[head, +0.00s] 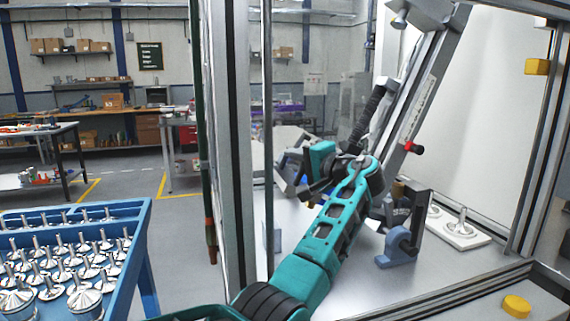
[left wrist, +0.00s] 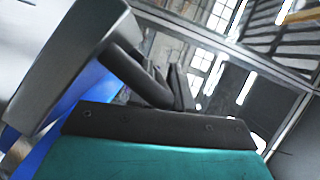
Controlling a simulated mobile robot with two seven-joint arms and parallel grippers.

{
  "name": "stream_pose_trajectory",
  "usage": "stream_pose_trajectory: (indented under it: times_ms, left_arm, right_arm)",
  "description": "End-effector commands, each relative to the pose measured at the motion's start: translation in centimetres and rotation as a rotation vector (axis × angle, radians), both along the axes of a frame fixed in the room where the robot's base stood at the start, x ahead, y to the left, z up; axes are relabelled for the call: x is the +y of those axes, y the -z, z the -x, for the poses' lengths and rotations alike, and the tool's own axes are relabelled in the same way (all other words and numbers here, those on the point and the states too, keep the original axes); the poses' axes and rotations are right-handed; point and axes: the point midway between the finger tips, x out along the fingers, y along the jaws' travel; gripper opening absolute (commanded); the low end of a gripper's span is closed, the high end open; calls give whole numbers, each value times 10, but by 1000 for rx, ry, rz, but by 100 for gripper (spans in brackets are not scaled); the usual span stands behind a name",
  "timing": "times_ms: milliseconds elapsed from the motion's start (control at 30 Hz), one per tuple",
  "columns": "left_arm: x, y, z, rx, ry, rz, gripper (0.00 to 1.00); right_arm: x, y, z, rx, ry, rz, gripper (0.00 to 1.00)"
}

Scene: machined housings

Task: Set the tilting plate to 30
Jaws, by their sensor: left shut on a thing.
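My left arm reaches into the machine enclosure, and my left gripper (head: 306,182) is at its far end. It is shut on a part of a dark and grey-blue fixture (head: 285,178), mostly hidden behind the gripper. In the left wrist view a dark bent bar (left wrist: 145,75) runs from a grey metal block (left wrist: 65,55) to the gripper's dark edge; blue shows below the block. I cannot tell for sure which part is the tilting plate, and I can read no angle. A slanted strip with marks (head: 424,100) and a red-tipped knob (head: 412,147) is on the enclosure's column. My right gripper is not in view.
A blue-grey bracket with a dark upright plate (head: 414,218) stands right of my arm. Behind it is a white base with a metal part (head: 460,230). A blue tray (head: 145,222) of metal parts is at left. Enclosure posts (head: 233,130) stand close to my arm.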

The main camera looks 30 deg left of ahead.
Motion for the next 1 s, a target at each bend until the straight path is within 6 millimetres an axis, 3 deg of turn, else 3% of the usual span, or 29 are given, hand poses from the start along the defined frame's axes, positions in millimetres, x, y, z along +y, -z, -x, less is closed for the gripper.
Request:
stream_pose_trajectory:
  times_ms: [33, 200, 833, 867, 1000]
  left_arm:
    - [-3, -10, -3, -6, 0, 2, 0]
    - [-10, -21, -12, -7, -2, 5, 0]
    - [-18, -31, -20, -15, 4, 1, 0]
    - [-18, -31, -20, -15, 5, 1, 20]
    - [-18, -31, -20, -14, 3, 2, 34]
  right_arm:
    - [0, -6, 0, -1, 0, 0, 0]
    - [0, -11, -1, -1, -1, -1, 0]
    - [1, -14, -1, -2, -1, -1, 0]
    - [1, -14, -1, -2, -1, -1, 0]
    - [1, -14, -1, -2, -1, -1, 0]
